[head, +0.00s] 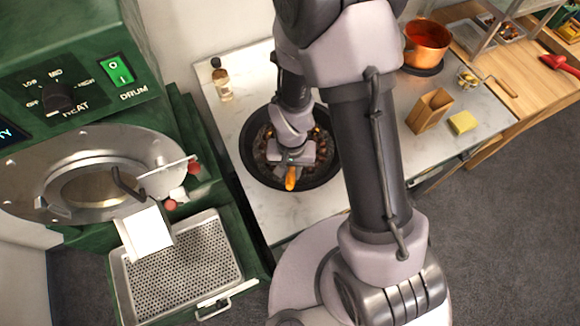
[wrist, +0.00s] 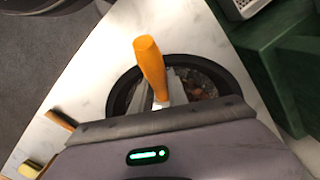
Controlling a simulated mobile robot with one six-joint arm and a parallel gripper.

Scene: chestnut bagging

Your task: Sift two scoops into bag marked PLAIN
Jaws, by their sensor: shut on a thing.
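My gripper (head: 291,164) is shut on an orange-handled tool (head: 291,181), over a round black pan (head: 247,157). In the wrist view the orange handle (wrist: 150,65) sticks up from my gripper (wrist: 165,98). A pale metal part shows beside its lower end. The tool's working end is hidden, so I cannot tell if it holds anything. Dark and brownish pieces (wrist: 203,90) lie in the pan (wrist: 122,88). An open brown paper bag (head: 428,112) stands upright on the worktop to the right. No marking on it is readable.
A yellow block (head: 462,123) lies beside the bag. A copper pot (head: 426,43), a wire basket with a wooden handle (head: 468,77) and a small bottle (head: 221,80) stand farther back. A green roasting machine (head: 60,60) with a perforated tray (head: 180,262) stands left.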

